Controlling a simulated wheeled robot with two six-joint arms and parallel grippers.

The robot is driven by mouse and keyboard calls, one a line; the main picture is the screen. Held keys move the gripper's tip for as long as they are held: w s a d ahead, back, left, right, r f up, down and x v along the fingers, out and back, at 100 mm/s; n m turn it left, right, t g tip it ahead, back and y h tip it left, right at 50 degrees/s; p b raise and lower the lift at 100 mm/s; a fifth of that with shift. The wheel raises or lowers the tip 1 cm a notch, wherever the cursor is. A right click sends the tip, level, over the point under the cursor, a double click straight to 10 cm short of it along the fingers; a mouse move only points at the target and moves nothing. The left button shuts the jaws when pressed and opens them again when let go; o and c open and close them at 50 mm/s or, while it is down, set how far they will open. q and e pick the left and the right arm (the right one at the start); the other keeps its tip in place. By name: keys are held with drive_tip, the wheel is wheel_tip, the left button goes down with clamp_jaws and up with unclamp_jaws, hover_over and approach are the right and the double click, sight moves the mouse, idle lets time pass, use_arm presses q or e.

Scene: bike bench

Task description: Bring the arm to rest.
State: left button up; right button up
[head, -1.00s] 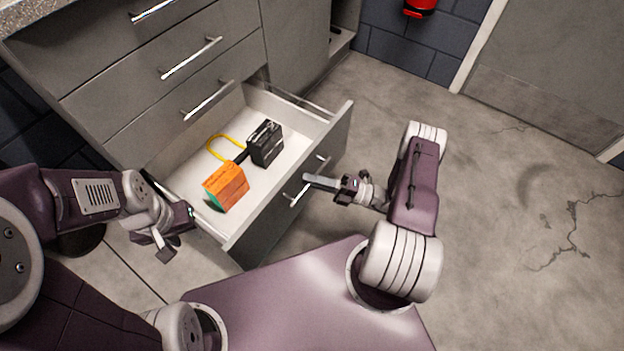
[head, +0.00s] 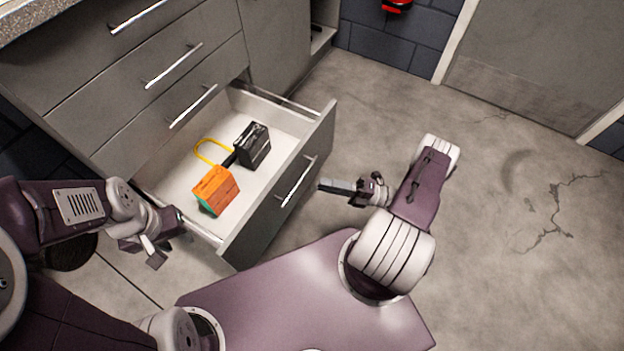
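My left gripper (head: 168,243) is at the left, beside the near left corner of the open drawer (head: 228,243). Its fingers are small and partly turned away, so their opening is unclear. My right gripper (head: 327,185) is to the right of the drawer front, pointing left at it, with a gap between it and the drawer handle (head: 298,182). Its fingers look edge-on, so I cannot tell whether they are apart. Nothing shows in either gripper.
The drawer holds an orange and green block-like item (head: 214,190), a black box-like item (head: 253,145) and a yellow loop (head: 208,146). The grey cabinet (head: 100,80) stands behind at the left. Open concrete floor (head: 500,230) lies to the right.

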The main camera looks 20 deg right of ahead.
drive_tip(key=shift+s+d+f, duration=0.1)
drive_tip(key=shift+s+d, duration=0.1)
drive_tip(key=shift+d, duration=0.15)
